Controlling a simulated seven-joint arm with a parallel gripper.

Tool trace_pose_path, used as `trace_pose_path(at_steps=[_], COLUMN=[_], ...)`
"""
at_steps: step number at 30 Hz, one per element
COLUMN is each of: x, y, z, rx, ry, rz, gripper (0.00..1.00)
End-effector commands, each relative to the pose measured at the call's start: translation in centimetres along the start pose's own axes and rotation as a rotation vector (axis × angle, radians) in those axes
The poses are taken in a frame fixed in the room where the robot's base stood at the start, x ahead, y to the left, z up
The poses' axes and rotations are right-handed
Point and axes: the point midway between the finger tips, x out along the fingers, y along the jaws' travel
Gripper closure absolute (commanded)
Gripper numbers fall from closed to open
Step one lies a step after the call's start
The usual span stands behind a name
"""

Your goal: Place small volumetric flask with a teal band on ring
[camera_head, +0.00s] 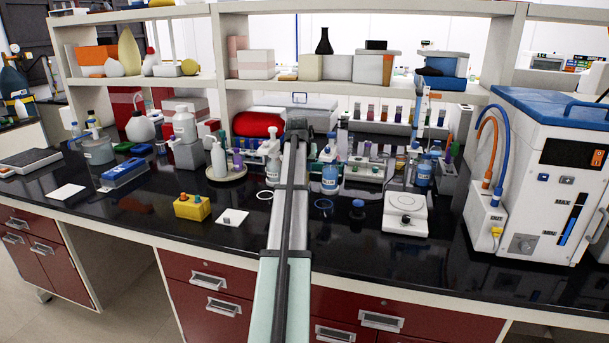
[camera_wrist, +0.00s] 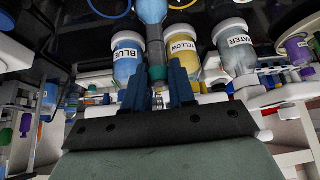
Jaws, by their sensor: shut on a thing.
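In the wrist view my gripper (camera_wrist: 158,84) is shut on the neck of a small flask (camera_wrist: 152,11) with blue contents. A teal band (camera_wrist: 157,72) shows on the neck between the blue fingers. The flask's body is partly cut off by the top edge. A blue ring (camera_wrist: 108,8) and a yellow ring (camera_wrist: 182,3) show near that edge, either side of the flask. In the head view a white ring (camera_head: 265,195) and a blue ring (camera_head: 323,203) lie on the black bench. My arm hides the gripper and the flask there.
Bottles labelled BLUE (camera_wrist: 127,62), YELLOW (camera_wrist: 181,57) and WATER (camera_wrist: 236,52) stand close by. On the bench are a yellow block (camera_head: 192,207), a white balance (camera_head: 405,212) and a dark blue object (camera_head: 358,208). A large white machine (camera_head: 540,175) stands at right. The front bench strip is mostly clear.

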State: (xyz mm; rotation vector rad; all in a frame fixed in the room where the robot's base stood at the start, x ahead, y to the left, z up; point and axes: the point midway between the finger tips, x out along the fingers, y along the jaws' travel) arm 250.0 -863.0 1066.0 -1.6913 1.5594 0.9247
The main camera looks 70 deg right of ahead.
Motion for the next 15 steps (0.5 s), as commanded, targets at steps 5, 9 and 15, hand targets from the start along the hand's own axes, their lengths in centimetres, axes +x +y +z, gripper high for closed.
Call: trace_pose_path(at_steps=[5, 9, 15], x=[0.9, 2.4, 3.0], y=[0.0, 0.0, 0.0], z=[0.4, 1.4, 1.8], rx=[0.0, -0.001, -0.001], ry=[-0.001, -0.001, 0.001], rz=[0.0, 0.0, 0.0], gripper=[1.0, 1.0, 1.0])
